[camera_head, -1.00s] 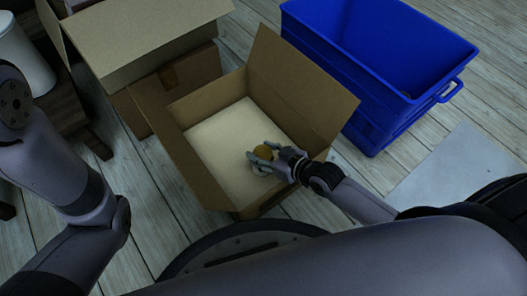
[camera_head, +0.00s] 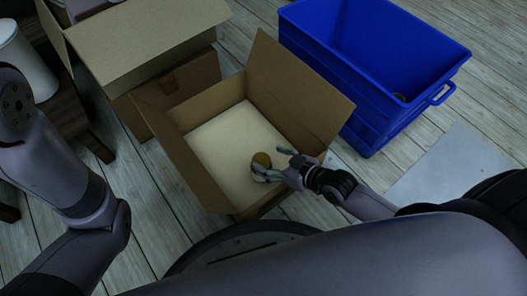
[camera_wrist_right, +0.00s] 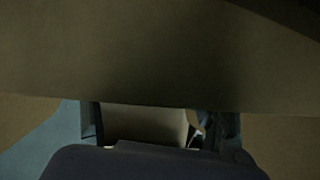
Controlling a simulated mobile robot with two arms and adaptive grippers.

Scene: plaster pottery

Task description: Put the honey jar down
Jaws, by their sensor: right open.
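The honey jar (camera_head: 262,159) shows as a small round thing with an amber-brown top, inside the open cardboard box (camera_head: 189,186), near the box's front right part. My right gripper (camera_head: 275,164) reaches into the box from the right. Its fingers are spread, one beside the jar's lower side and one apart to the upper right. Whether a finger still touches the jar is too small to tell. In the right wrist view the fingers (camera_wrist_right: 146,128) frame a pale surface that I cannot identify. My left arm shows at the left, but its gripper is out of view.
A blue crate (camera_head: 365,85) stands to the right of the box. The box's raised flaps (camera_head: 300,85) stand close to my right arm. A pale flat sheet (camera_head: 450,170) lies on the floor at the right.

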